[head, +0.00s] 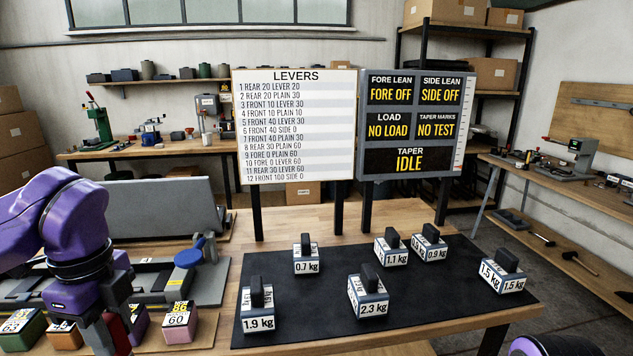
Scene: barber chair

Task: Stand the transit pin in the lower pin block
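I cannot make out the transit pin or the lower pin block for certain in the head view. A grey metal fixture (150,278) lies on the bench at the left, with a blue round-headed part (189,257) on it. My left arm comes in from the left in front of this fixture and hides part of it. My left gripper (112,335) points down near the front left edge; its fingers are hard to see, and something red shows beside it. Of my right arm only a purple piece shows at the bottom right; its gripper is out of view.
A black mat (325,295) holds several labelled weights, among them a 2.3 kg one (368,294). Coloured blocks (180,322) sit at the front left. A levers board (295,125) and a status board (412,122) reading IDLE stand behind.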

